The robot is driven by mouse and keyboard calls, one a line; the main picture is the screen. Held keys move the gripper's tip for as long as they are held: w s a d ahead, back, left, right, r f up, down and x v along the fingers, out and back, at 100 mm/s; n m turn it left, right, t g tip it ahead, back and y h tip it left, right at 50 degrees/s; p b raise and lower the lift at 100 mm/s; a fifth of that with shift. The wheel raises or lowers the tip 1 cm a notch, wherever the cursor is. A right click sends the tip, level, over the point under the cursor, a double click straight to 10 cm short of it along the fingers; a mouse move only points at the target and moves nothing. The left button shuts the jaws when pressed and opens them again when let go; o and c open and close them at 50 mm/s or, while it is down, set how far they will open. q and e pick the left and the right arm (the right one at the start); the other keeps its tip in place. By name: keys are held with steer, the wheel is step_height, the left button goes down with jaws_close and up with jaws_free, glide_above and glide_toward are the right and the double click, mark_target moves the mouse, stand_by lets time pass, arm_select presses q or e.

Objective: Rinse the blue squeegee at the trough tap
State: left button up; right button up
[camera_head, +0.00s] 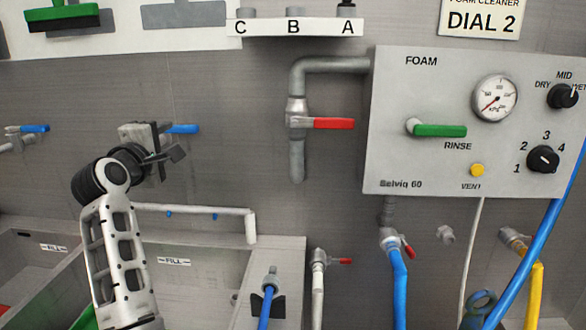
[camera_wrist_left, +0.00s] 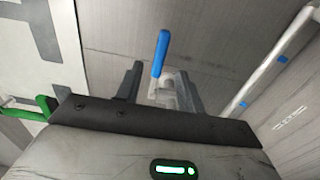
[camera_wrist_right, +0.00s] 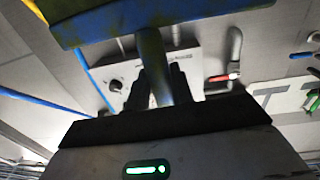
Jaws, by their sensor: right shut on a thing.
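The blue squeegee (camera_wrist_right: 150,20) shows in the right wrist view, with brownish smudges on its blue head and its handle coming down between the fingers. My right gripper (camera_wrist_right: 163,78) is shut on that handle; it is out of the head view. My left gripper (camera_head: 172,143) is at the back wall above the trough (camera_head: 205,285), by a tap with a blue lever (camera_head: 184,128). In the left wrist view the open fingers (camera_wrist_left: 160,82) stand either side of the tap, its blue lever (camera_wrist_left: 161,52) pointing up between them. I cannot tell whether they touch it. No water is visible.
A second blue-lever tap (camera_head: 35,128) is at the far left. A white pipe (camera_head: 200,209) runs over the trough. The foam panel (camera_head: 390,160), a red-lever valve (camera_head: 332,123) and several hoses (camera_head: 400,285) fill the right side. A green tool (camera_head: 62,16) hangs upper left.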

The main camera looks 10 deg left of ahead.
mark_target(180, 130)
arm_select(q)
steer(key=w, duration=0.7)
steer(key=shift+a, duration=0.15)
arm_select(e)
steer(key=shift+w, duration=0.1)
